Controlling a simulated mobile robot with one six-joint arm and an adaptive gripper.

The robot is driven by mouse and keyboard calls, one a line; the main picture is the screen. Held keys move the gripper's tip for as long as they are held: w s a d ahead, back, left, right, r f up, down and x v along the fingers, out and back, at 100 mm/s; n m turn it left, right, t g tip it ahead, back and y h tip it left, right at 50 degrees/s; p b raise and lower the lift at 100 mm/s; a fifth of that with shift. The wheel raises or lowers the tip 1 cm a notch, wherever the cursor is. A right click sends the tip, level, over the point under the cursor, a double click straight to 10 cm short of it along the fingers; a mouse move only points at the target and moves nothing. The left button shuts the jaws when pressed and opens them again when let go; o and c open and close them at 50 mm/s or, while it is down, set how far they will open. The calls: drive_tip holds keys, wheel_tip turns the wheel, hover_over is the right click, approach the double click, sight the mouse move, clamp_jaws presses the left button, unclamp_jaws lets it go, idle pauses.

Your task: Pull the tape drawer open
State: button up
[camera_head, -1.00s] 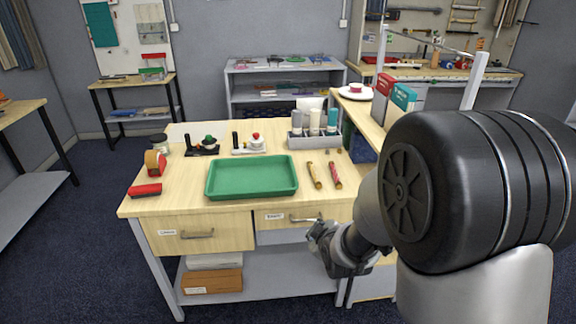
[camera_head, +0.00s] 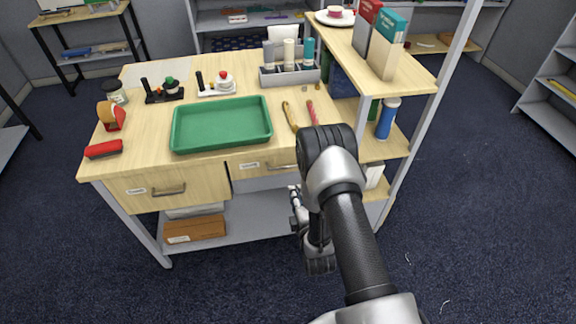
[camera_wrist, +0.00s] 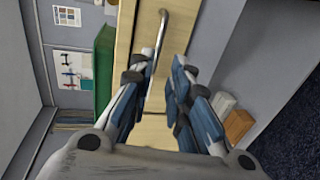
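The wooden table has two drawers side by side under its top. The left drawer (camera_head: 150,188) and the shallower right drawer (camera_head: 250,165) each have a small label, too small to read, and a metal bar handle. Both look closed. My gripper (camera_head: 296,200) is in front of the table, just below the right drawer's handle (camera_head: 284,166). In the wrist view, turned sideways, my gripper (camera_wrist: 156,80) has its fingers spread with nothing between them. A bar handle (camera_wrist: 157,40) on a wooden drawer front lies just ahead of the fingertips, apparently untouched.
A brown box (camera_head: 194,229) is on the lower shelf. Floor at right is clear.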

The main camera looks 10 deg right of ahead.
sight(288, 167)
drive_tip(key=b+x, duration=0.4)
drive_tip(key=x, duration=1.1)
drive_tip(key=shift+w+f, duration=0.1)
drive_tip(key=shift+w, duration=0.3)
drive_tip(key=shift+c, duration=0.4)
clamp_jaws()
